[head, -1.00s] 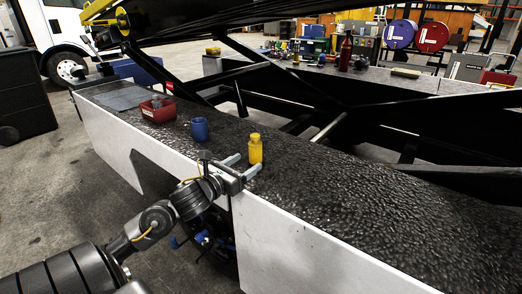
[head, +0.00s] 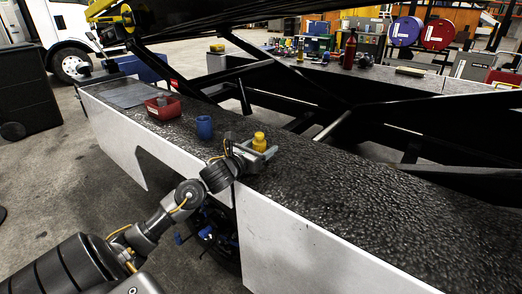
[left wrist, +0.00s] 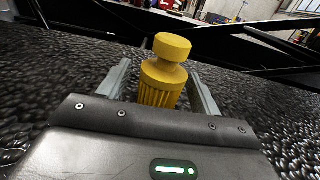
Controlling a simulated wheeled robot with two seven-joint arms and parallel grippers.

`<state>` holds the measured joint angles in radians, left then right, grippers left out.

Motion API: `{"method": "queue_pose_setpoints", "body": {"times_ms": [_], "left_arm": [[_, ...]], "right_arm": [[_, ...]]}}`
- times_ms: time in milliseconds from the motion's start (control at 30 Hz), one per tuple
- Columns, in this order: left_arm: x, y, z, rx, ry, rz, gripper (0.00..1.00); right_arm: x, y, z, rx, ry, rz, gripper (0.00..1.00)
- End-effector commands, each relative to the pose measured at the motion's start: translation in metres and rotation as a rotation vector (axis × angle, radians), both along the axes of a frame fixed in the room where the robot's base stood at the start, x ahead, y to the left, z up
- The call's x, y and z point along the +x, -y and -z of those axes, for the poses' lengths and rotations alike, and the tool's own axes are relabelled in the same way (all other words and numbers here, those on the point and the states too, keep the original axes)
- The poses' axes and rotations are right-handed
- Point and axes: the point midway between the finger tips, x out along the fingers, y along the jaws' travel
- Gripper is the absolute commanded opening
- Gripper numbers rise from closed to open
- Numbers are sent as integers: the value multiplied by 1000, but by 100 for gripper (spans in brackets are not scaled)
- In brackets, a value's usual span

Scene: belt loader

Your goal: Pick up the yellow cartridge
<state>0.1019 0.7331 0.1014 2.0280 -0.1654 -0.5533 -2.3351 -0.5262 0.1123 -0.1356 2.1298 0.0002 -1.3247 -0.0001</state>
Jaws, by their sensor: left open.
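The yellow cartridge (head: 259,142) stands upright on the dark textured top of the loader, near its front edge. In the left wrist view the cartridge (left wrist: 164,72) has a round cap, a narrow neck and a ribbed lower body. My left gripper (head: 259,153) is open, with one finger on each side of the cartridge. The left wrist view shows the fingers (left wrist: 163,88) with a gap on both sides of it. The cartridge's base is hidden behind the gripper body. My right gripper is not in view.
A blue cup-like container (head: 204,127) and a red bin (head: 162,107) stand farther left on the same top (head: 350,200). Black diagonal beams (head: 300,80) rise behind. The top to the right of the gripper is clear. A red bottle (head: 349,50) stands on the far ledge.

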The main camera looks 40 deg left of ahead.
Motion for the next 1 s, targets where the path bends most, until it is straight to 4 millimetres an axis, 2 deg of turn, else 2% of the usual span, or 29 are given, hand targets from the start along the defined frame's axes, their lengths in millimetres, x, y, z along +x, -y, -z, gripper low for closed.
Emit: {"method": "queue_pose_setpoints", "body": {"times_ms": [100,333,700,1000], "left_arm": [[9,-1,-1,-1,1,-1,64],[9,0,0,0,0,0,64],[10,0,0,0,0,0,16],[10,0,-2,1,1,1,15]], "right_arm": [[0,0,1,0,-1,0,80],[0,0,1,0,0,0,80],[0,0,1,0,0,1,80],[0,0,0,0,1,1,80]]}}
